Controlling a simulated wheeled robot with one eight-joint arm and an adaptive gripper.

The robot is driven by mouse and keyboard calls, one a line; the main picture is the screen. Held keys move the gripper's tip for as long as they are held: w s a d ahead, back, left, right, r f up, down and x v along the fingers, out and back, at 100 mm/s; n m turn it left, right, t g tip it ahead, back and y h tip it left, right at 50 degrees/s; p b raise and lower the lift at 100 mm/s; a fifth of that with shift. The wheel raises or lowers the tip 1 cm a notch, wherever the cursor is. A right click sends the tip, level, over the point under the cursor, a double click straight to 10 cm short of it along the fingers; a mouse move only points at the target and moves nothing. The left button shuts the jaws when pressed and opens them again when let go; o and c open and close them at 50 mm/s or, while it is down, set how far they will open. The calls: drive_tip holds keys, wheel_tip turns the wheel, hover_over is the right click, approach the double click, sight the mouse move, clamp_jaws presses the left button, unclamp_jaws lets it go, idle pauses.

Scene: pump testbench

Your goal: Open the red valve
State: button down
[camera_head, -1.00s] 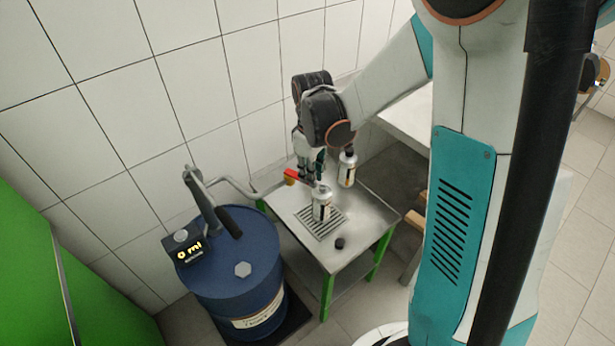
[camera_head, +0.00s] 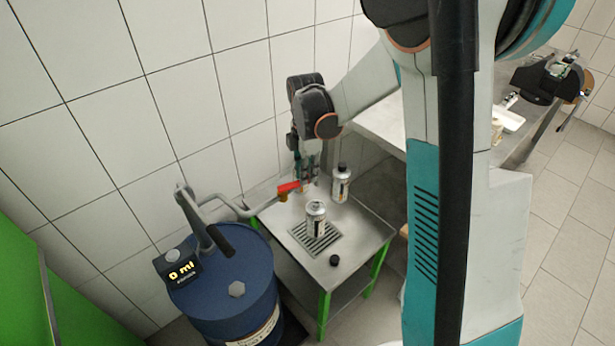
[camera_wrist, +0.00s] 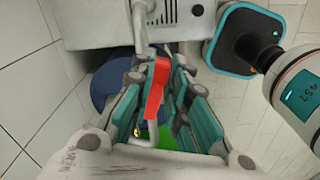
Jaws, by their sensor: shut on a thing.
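The red valve lever (camera_head: 288,187) sits at the end of the grey pipe from the blue drum, with a brass-coloured body below it. In the wrist view the red lever (camera_wrist: 157,90) lies between my teal finger pads. My gripper (camera_head: 306,178) is at the lever's right end, pointing down, and is shut on it. The gripper also shows in the wrist view (camera_wrist: 154,104). The exact contact is partly hidden by the fingers. An open bottle (camera_head: 316,218) stands upright on the grate, in front of the valve.
A capped bottle (camera_head: 341,183) stands close to the right of my gripper. A black cap (camera_head: 334,260) lies on the table (camera_head: 362,228). The blue drum (camera_head: 236,270), its crank handle (camera_head: 218,238) and a display (camera_head: 180,272) reading 0 ml are left. The tiled wall is close behind.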

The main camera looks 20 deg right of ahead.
drive_tip(key=shift+w+a+n, duration=0.1)
drive_tip(key=shift+w+n, duration=0.45)
drive_tip(key=shift+n, duration=0.35)
drive_tip(key=shift+w+a+n, duration=0.1)
drive_tip(key=shift+w+n, duration=0.45)
drive_tip(key=shift+n, duration=0.35)
drive_tip(key=c, duration=1.6)
unclamp_jaws()
drive_tip(key=shift+o, duration=0.2)
drive_tip(key=shift+r, duration=0.1)
wheel_tip(320, 180, up, 12)
